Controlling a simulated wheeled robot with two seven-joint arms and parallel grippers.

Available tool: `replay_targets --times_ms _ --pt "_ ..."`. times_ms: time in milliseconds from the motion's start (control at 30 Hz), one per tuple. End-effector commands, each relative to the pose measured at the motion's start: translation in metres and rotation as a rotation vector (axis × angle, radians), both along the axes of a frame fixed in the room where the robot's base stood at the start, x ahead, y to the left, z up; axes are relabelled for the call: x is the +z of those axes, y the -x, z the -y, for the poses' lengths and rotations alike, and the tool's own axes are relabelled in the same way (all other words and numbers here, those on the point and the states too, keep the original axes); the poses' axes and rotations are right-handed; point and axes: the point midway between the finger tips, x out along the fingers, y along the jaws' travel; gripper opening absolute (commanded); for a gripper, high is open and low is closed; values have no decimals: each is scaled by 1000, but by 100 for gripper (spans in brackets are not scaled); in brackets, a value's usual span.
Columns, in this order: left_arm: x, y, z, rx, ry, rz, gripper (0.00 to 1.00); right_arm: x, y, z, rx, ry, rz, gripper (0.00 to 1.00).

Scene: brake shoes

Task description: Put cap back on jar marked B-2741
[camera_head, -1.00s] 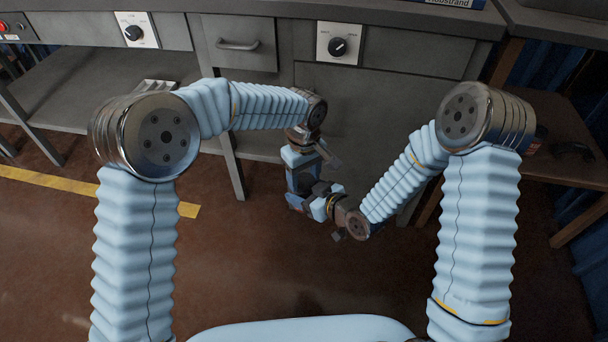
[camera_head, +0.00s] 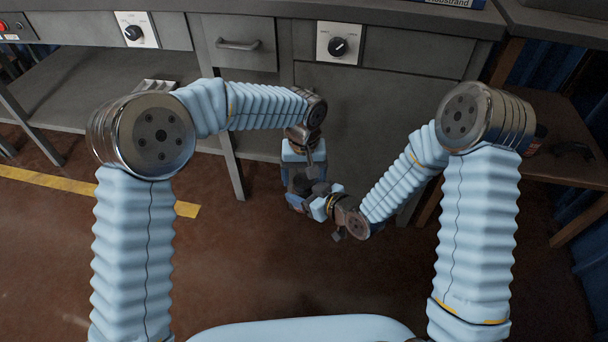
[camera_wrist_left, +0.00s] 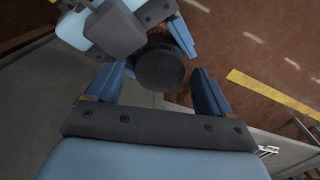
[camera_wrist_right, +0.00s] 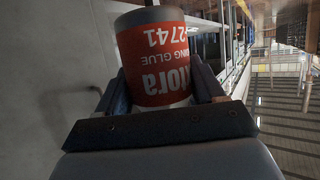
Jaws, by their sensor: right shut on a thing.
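A jar (camera_wrist_right: 158,55) with a red label reading "2741" and "GLUE" fills the right wrist view, its lettering upside down there. My right gripper (camera_wrist_right: 160,84) is shut on it, one finger at each side. A round black cap (camera_wrist_left: 160,70) faces the left wrist camera, with a strip of the red label just behind it; whether it is fully seated on the jar is hidden. My left gripper (camera_wrist_left: 161,78) is open, its blue fingers on either side of the cap with narrow gaps. The two grippers meet low in the head view, where my left gripper (camera_head: 308,172) hides most of the jar.
A grey workbench with a drawer (camera_head: 238,45) and a dial (camera_head: 338,46) stands just beyond my arms. A brown side table (camera_head: 570,160) is at the right. The brown floor (camera_head: 250,260) below the grippers is clear, with a yellow stripe (camera_head: 90,187) at the left.

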Motion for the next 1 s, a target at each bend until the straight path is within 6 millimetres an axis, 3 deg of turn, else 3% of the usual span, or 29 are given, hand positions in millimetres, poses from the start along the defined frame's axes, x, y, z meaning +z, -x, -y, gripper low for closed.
replay_targets --times_ms 200,533,833,900,1000 --pt "2 0 0 0 1 0 82 1 0 0 0 -1 2 0" --pt "41 0 0 1 1 2 82 1 0 0 0 -1 2 0" --pt "45 0 0 1 0 0 82 1 0 0 0 -1 2 0" --pt "46 0 0 5 0 0 78 1 0 0 0 -1 2 0" --pt "60 -1 1 66 4 1 78 1 0 0 0 -1 2 0"
